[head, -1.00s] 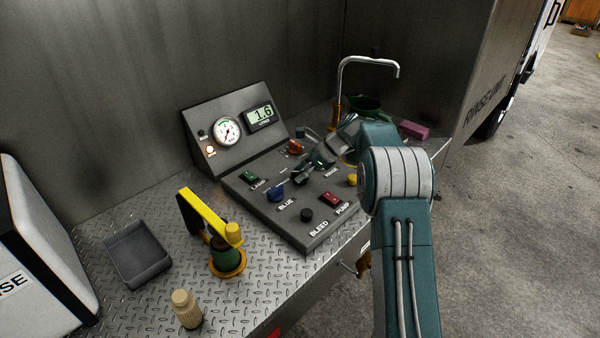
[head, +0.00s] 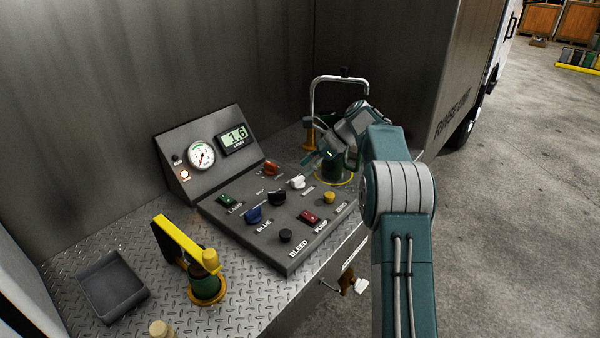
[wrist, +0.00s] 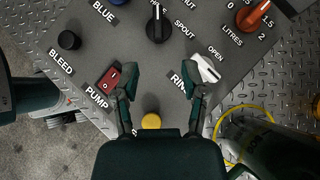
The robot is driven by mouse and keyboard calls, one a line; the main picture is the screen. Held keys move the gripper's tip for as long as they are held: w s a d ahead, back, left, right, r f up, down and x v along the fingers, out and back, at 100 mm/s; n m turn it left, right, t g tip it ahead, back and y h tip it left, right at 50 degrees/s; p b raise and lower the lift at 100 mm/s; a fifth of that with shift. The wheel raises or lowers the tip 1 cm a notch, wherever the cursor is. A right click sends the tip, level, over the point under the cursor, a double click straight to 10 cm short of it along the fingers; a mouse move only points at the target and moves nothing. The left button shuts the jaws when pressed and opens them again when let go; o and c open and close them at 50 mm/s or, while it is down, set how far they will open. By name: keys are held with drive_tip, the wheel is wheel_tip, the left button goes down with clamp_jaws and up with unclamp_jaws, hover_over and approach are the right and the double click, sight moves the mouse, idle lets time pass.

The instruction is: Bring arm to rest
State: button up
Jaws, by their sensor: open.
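My gripper (wrist: 160,106) is open and empty in the wrist view, its two fingers apart above the control panel (wrist: 125,45). The left finger is near the red PUMP switch (wrist: 110,78) and the right finger near the white RINSE knob (wrist: 207,68). The yellow ZERO button (wrist: 151,121) shows between them, close to the palm. In the head view my gripper (head: 318,160) is small, by the panel's far right edge, and its fingertips are hard to make out. My arm reaches in from the right side of the picture.
Behind my gripper stand a metal spout (head: 340,80) and a green vessel (head: 331,172) in a yellow ring. A yellow-armed stand (head: 185,240) and a grey tray (head: 111,285) are left of the panel. A gauge box (head: 205,150) rises behind it. Open floor lies right.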

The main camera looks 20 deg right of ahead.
idle(0.3)
drive_tip(key=s+a+r+n+h, duration=0.2)
drive_tip(key=s+a+r+n, duration=0.15)
drive_tip(key=s, duration=0.25)
drive_tip(key=s+a+r+n+t+h, duration=0.1)
drive_tip(key=s+a+r+n, duration=0.1)
drive_tip(key=s+r+n, duration=0.3)
drive_tip(key=s+a+r+n+h, duration=0.1)
drive_tip(key=s+a+r+h, duration=0.1)
drive_tip(key=s, duration=0.5)
drive_tip(key=s+f+n+t+h, duration=0.1)
drive_tip(key=s+n, duration=0.4)
drive_tip(key=s, duration=0.6)
drive_tip(key=s+a+f+n+t+h, duration=0.1)
drive_tip(key=s+f+n, duration=0.3)
drive_tip(key=s, duration=0.7)
drive_tip(key=shift+s+a+n+t+h, duration=0.2)
drive_tip(key=shift+n+t+h, duration=0.3)
drive_tip(key=shift+n+h, duration=0.4)
drive_tip(key=shift+c, duration=0.3)
